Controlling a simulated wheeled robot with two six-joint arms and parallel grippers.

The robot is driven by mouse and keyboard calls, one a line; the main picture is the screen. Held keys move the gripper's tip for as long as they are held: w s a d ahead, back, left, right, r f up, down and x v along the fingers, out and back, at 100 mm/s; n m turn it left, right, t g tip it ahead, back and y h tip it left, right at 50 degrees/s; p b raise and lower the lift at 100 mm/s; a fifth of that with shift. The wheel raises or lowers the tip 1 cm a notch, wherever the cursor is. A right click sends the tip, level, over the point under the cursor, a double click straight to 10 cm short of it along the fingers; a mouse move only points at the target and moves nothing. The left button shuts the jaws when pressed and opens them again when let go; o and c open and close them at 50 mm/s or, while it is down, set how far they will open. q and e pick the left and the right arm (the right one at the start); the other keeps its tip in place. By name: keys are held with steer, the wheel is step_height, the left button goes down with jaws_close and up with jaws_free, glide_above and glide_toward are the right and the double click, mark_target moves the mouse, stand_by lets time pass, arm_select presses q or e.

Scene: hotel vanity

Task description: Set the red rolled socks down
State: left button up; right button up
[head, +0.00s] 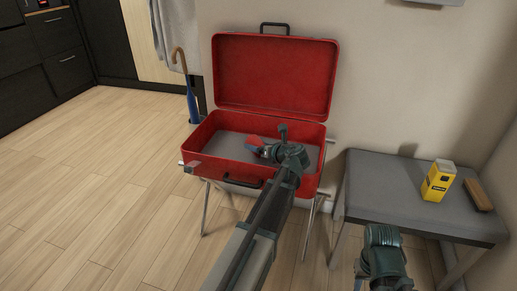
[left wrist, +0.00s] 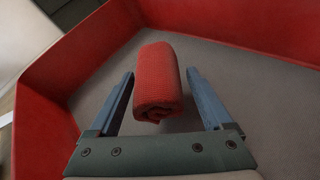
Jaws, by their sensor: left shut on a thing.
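The red rolled socks (left wrist: 158,75) show in the left wrist view as a ribbed roll between the two blue-grey fingers of my left gripper (left wrist: 162,100). My left gripper is shut on them. In the head view my left gripper (head: 262,151) is inside the open red suitcase (head: 243,176), above its grey floor; the socks there are small and partly hidden by the gripper. I cannot tell whether the socks touch the floor. Part of my right arm shows at the bottom right, but its fingers cannot be made out.
The suitcase stands on a folding rack, its lid (head: 274,75) open against the wall. A grey table (head: 385,195) at right holds a yellow box (head: 438,182) and a brown block (head: 478,195). A blue umbrella (head: 190,100) stands behind left. The suitcase floor around the socks looks bare.

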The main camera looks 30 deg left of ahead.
arm_select(q)
steer(key=shift+f+b, duration=0.6)
steer(key=shift+f, duration=0.05)
steer(key=shift+r, duration=0.1)
steer(key=o, duration=1.1)
steer(key=shift+s+d+r+p, duration=0.1)
steer(key=shift+d+r+p, duration=0.05)
steer(key=shift+r+p, duration=0.35)
steer(key=shift+s+d+r+p, duration=0.1)
steer(key=shift+d+r+p, duration=0.05)
steer(key=shift+r+p, duration=0.3)
steer(key=p+v, duration=0.2)
steer(key=v, duration=0.3)
steer(key=shift+d+f, duration=0.1)
steer(key=shift+d, duration=0.1)
steer(key=shift+s+d, duration=0.3)
steer(key=shift+d, duration=0.25)
steer(key=shift+r, duration=0.25)
